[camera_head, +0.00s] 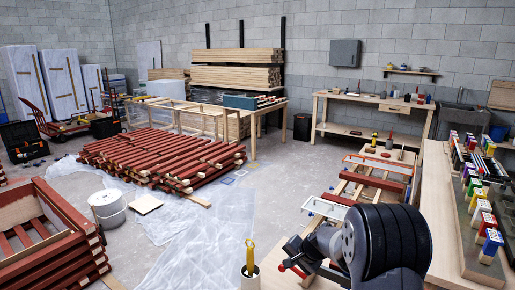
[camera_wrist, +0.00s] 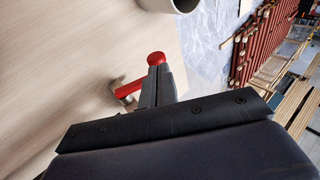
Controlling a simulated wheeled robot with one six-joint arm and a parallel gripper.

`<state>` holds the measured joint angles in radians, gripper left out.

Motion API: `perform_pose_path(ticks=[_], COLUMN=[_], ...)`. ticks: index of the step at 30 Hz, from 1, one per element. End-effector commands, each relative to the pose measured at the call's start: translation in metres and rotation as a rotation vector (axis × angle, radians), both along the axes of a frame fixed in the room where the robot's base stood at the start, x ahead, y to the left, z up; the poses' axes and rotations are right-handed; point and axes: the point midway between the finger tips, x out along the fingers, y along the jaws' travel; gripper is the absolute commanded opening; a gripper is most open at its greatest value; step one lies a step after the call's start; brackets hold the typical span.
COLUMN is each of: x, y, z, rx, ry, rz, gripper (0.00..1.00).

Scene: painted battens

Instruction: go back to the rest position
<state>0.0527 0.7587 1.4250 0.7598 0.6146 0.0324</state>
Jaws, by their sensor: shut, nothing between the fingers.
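My gripper (camera_head: 291,250) is low over the pale wooden bench top at the lower middle of the head view. In the wrist view its two grey fingers (camera_wrist: 158,80) are together, with nothing seen between them. A red tool (camera_wrist: 130,88) with a metal part shows just left of the fingers, over the pale bench. A round red knob (camera_wrist: 156,58) shows beyond the fingertips. I cannot tell whether either touches the fingers. Red also shows below my gripper in the head view. My dark arm hides part of the bench at the right.
A pale cup (camera_head: 250,279) holding a yellow-handled tool (camera_head: 250,256) stands near my gripper. Battens in a frame (camera_head: 370,180) lie behind my arm. Stacked red battens (camera_head: 160,155) and plastic sheeting (camera_head: 195,240) cover the floor at left.

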Motion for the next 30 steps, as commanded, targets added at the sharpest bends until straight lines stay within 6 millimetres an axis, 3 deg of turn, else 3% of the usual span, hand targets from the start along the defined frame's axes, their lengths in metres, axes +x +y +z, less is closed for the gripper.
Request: perform_pose_path(ticks=[9,30], x=[-0.007,-0.015], y=[-0.008,-0.028], z=[-0.012,-0.014], rx=[0.104,0.332], ry=[-0.044,-0.229], rz=[-0.001,-0.007], gripper=[0.0,0.0])
